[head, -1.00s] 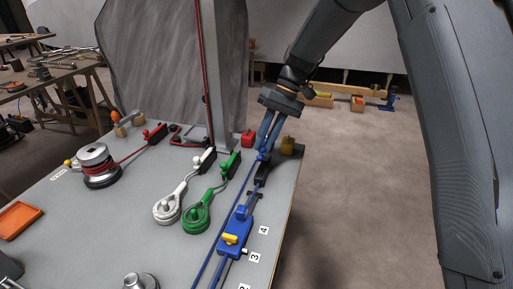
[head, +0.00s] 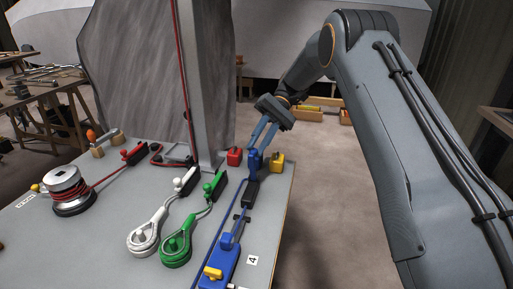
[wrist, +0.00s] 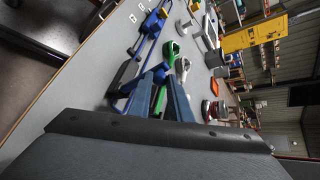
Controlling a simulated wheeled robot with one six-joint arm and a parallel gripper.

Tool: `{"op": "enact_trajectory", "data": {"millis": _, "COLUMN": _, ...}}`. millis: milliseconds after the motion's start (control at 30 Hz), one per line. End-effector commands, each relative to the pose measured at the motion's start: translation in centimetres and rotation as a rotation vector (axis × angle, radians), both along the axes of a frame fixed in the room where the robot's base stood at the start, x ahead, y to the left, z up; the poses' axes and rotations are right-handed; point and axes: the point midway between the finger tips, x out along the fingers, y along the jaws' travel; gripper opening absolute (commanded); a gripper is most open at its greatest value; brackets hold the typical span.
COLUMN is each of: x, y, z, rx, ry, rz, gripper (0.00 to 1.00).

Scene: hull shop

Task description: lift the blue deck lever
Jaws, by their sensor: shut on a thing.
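The blue deck lever (head: 255,161) stands at the far end of its black housing (head: 250,192), close to the deck's far right edge. In the head view it looks raised, but its exact tilt is hard to tell. My gripper (head: 261,141) reaches down from above right, its two blue-grey fingers closed at the lever's top. In the wrist view my fingers (wrist: 160,78) converge toward the tips and largely hide the lever between them. A blue line runs from the housing to a blue slider block (head: 218,266) with a yellow knob.
White (head: 186,179) and green (head: 211,188) levers with ring-ended lines sit left of the blue one. A red block (head: 235,157) and a yellow block (head: 277,162) flank it closely. A grey post (head: 200,90) rises behind. Open floor lies right of the deck.

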Motion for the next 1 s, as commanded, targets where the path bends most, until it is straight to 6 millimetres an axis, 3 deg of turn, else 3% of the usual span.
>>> {"op": "enact_trajectory", "data": {"millis": 400, "x": 0.1, "y": 0.0, "z": -0.1, "rx": 0.002, "ry": 0.005, "rz": -0.002, "gripper": 0.0}}
{"op": "enact_trajectory", "data": {"millis": 433, "x": 0.1, "y": 0.0, "z": -0.1, "rx": 0.002, "ry": 0.004, "rz": -0.003, "gripper": 0.19}}
{"op": "enact_trajectory", "data": {"millis": 533, "x": 0.1, "y": 0.0, "z": 0.0, "rx": 0.002, "ry": 0.004, "rz": -0.001, "gripper": 0.36}}
{"op": "enact_trajectory", "data": {"millis": 867, "x": 0.1, "y": 0.1, "z": 0.1, "rx": 0.002, "ry": 0.004, "rz": 0.001, "gripper": 0.37}}
{"op": "enact_trajectory", "data": {"millis": 1000, "x": 0.2, "y": 0.1, "z": 1.3, "rx": 0.002, "ry": 0.001, "rz": 0.0, "gripper": 0.37}}
